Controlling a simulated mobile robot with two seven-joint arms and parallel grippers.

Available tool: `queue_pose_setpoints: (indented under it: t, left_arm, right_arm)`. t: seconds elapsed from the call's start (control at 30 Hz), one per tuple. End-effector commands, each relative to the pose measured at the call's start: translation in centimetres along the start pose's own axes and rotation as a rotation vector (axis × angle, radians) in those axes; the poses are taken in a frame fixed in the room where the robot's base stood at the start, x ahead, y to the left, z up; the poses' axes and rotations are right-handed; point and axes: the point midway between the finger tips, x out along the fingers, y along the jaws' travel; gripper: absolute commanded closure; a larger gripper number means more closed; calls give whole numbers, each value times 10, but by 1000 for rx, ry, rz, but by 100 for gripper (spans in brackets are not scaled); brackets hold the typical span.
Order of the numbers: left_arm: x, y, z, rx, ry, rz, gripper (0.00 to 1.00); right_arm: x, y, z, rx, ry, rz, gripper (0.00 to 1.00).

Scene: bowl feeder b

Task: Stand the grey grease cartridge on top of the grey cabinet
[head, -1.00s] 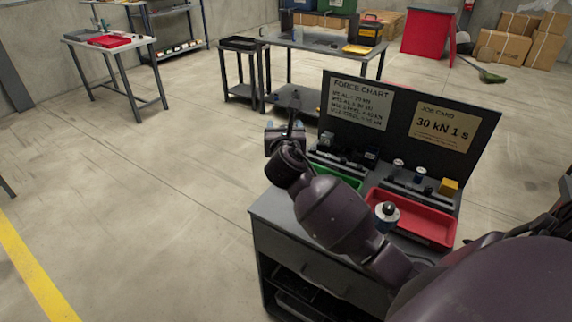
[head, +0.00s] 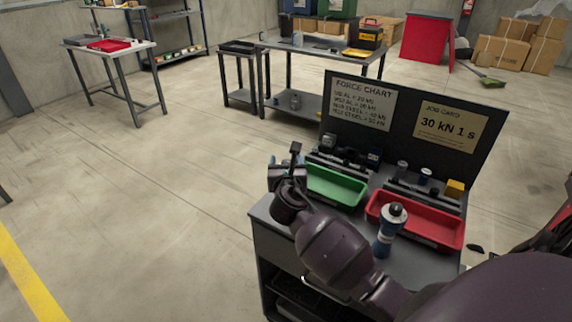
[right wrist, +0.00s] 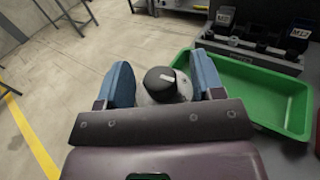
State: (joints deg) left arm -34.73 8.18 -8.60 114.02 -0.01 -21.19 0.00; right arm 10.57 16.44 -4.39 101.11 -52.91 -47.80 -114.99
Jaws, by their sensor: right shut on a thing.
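The grey grease cartridge (right wrist: 172,90), with a black cap, sits between the two blue fingers of my right gripper (right wrist: 163,78) in the right wrist view. The gripper is shut on it. In the head view my right gripper (head: 286,163) is at the far left edge of the grey cabinet (head: 268,222), beside the green tray. The cartridge cannot be made out there, and its lower end is hidden in both views. I cannot tell whether it touches the cabinet top. My left gripper is not in view.
Bare top shows at the front left. Open floor lies to the left.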

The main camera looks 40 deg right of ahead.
Motion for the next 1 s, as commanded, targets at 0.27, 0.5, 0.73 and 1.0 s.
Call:
queue_pose_setpoints:
  t: [0.27,0.5,0.73,1.0]
  left_arm:
    - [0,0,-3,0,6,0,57]
    - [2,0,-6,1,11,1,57]
    - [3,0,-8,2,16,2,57]
    - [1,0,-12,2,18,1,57]
  right_arm:
    - [0,0,-1,0,0,0,36]
    - [0,0,-1,0,0,0,12]
    - [0,0,1,0,-1,0,12]
    - [-33,0,2,2,0,1,12]
